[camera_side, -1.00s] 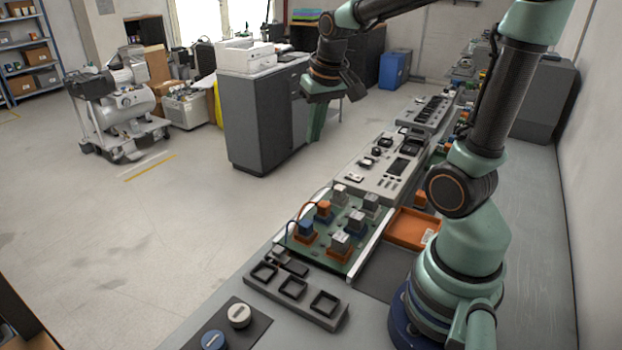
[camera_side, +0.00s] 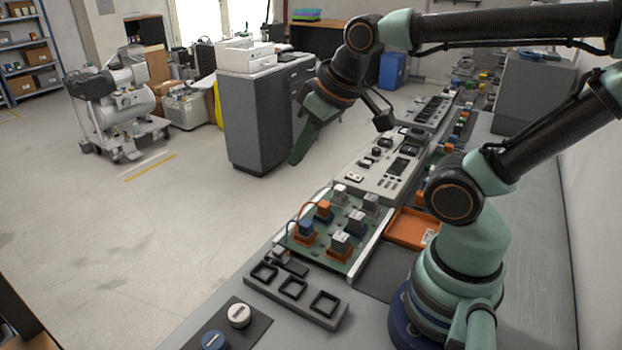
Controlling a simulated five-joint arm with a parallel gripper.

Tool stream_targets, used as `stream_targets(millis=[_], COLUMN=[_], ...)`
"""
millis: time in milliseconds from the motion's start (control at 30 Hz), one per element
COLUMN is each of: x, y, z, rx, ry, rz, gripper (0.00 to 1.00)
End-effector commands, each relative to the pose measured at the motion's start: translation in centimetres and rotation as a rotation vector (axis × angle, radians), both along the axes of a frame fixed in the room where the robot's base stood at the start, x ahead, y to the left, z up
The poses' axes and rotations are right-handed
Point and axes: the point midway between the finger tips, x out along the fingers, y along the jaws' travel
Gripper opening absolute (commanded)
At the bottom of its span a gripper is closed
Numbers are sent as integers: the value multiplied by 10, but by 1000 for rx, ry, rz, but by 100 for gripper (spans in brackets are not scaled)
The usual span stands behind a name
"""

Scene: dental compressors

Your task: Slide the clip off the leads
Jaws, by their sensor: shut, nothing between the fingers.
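My gripper (camera_side: 296,158) is shut and empty. It hangs in the air left of the bench, pointing down and to the left, apart from the board. The green circuit board (camera_side: 330,258) lies on the bench with several block-shaped parts in grey, orange and blue. Thin leads, one orange (camera_side: 304,208) and one blue, arch at the board's left edge. I cannot make out the clip on them at this size. A small dark piece with a grey block (camera_side: 283,258) lies by the board's near left corner; I cannot tell what it is.
A dark block with three square sockets (camera_side: 293,287) sits in front of the board. An orange tray (camera_side: 402,237) is right of it. A grey control panel (camera_side: 385,180) stands behind. Two round knobs (camera_side: 238,314) are at the near end. Open floor lies left.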

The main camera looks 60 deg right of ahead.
Motion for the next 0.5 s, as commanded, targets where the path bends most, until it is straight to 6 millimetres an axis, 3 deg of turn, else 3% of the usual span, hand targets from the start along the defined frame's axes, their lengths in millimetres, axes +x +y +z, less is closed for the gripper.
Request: stream_targets(millis=[267, 500], x=[7, 32], y=[0, 2], z=[3, 8], rx=[0, 2], ry=[38, 162], rz=[-1, 0], gripper=[0, 0])
